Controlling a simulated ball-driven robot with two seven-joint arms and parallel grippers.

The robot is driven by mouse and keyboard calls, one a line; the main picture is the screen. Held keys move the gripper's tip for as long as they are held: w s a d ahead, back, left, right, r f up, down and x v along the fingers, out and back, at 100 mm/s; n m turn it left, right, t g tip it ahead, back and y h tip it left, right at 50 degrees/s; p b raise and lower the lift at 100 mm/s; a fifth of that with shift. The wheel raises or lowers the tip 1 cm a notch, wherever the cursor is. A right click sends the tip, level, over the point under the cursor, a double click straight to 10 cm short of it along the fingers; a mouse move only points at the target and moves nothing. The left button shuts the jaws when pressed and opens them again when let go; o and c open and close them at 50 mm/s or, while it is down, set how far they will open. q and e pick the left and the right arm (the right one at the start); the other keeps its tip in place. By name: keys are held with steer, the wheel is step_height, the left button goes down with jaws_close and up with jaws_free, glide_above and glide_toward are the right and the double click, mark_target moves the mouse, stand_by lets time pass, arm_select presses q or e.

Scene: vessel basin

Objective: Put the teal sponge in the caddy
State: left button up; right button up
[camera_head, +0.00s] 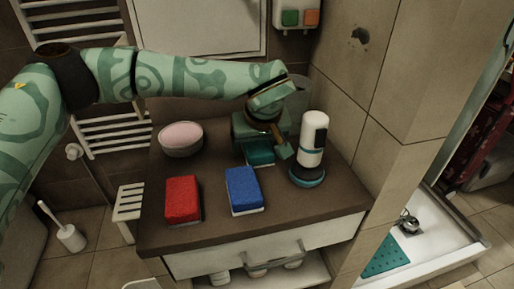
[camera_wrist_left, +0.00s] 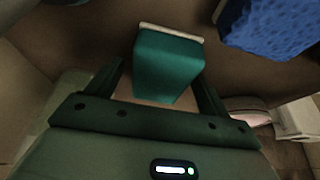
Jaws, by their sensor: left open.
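The teal sponge (camera_head: 260,157) lies on the dark countertop (camera_head: 200,236), behind the blue sponge and left of the white and dark bottle. My left gripper (camera_head: 263,146) is open above it, its body hiding part of the sponge in the head view. In the left wrist view the teal sponge (camera_wrist_left: 168,68), with a pale layer along one edge, shows between the two open fingers (camera_wrist_left: 158,92). I see gaps beside it, so it is not gripped. I cannot tell for sure which thing is the caddy. My right gripper is not in view.
A red sponge (camera_head: 182,199) and a blue sponge (camera_head: 243,190) lie in front on the counter. A bowl with a pink top (camera_head: 181,138) stands at the left. The bottle (camera_head: 311,145) stands close to the right of my gripper. A wall box (camera_head: 296,4) hangs above.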

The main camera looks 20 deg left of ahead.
arm_select(q)
steer(key=shift+f, duration=0.1)
steer(key=c, duration=1.1)
